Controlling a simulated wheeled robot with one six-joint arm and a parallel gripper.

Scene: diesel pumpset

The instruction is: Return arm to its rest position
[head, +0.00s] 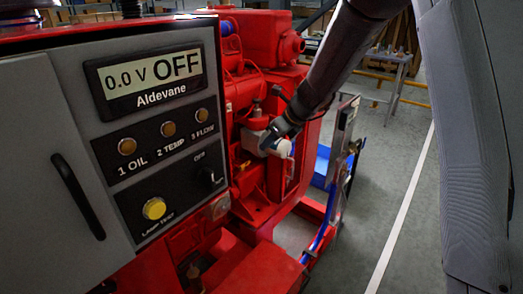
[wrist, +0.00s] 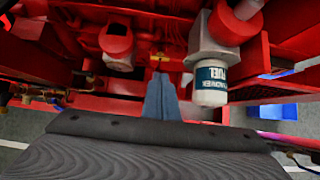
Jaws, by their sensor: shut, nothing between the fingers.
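My arm reaches in from the top right of the head view, and its end is close to the red engine (head: 240,90). In the wrist view my gripper (wrist: 161,78) shows as two blue-grey fingers lying together, shut and empty. They point at the red engine body. A white fuel filter (wrist: 211,84) hangs just to the right of the fingers, apart from them in the picture. The filter also shows in the head view (head: 284,148), beside the dark end of my arm. The fingertips are hard to make out in the head view.
A grey control panel (head: 60,100) stands at the left; its display (head: 152,78) reads 0.0 V OFF. It has several round lamps, a knob (head: 212,176) and a yellow lamp-test button (head: 154,208). Floor at right is open.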

